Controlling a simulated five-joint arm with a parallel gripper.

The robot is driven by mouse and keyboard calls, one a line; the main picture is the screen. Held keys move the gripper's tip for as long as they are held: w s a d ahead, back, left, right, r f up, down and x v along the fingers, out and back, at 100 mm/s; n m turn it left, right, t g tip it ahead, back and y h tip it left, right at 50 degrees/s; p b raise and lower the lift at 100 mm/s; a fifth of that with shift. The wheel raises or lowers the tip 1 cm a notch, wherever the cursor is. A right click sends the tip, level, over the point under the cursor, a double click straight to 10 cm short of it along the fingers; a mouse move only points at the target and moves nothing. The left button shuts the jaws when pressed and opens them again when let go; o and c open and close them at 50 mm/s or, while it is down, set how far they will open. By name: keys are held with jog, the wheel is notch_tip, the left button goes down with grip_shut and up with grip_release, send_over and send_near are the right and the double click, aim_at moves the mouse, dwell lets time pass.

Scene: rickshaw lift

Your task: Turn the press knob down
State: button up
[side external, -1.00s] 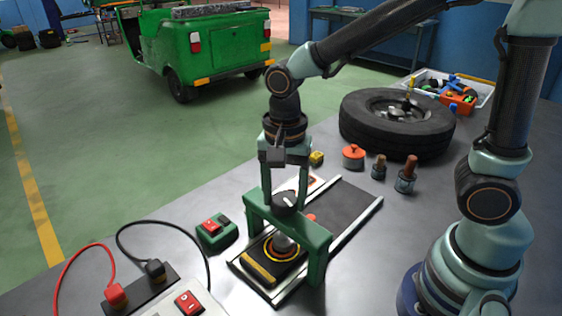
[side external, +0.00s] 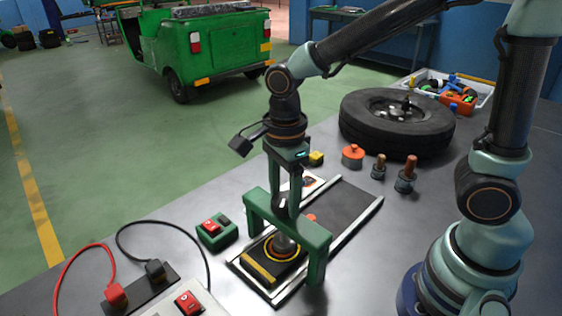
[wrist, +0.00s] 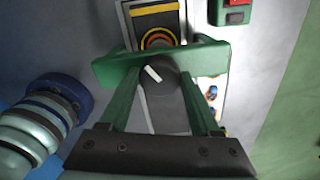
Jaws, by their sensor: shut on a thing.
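The press knob (wrist: 158,80) is dark and round with a white pointer line, on top of the green press frame (side external: 312,233). My gripper (side external: 284,200) points down from above and is shut on the knob, one finger on each side. It also shows in the wrist view (wrist: 157,95). In the side view the fingers hide much of the knob. Below the frame's crossbar, the press head (side external: 285,244) is over a dark block with a yellow stripe (side external: 259,273) and coloured rings. I cannot tell whether the head touches it.
A rail track (side external: 345,205) runs under the frame. A green box with a red switch (side external: 215,230) stands left of the press. A socket strip with cables (side external: 140,290) is at front left. Small weights (side external: 405,175) and a tyre (side external: 395,125) stand behind right.

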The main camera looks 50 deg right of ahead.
aim_at(285, 198)
jog(key=shift+m, duration=0.3)
jog(key=o, duration=1.4)
notch_tip(285, 198, up, 12)
jog(key=shift+r, duration=0.1)
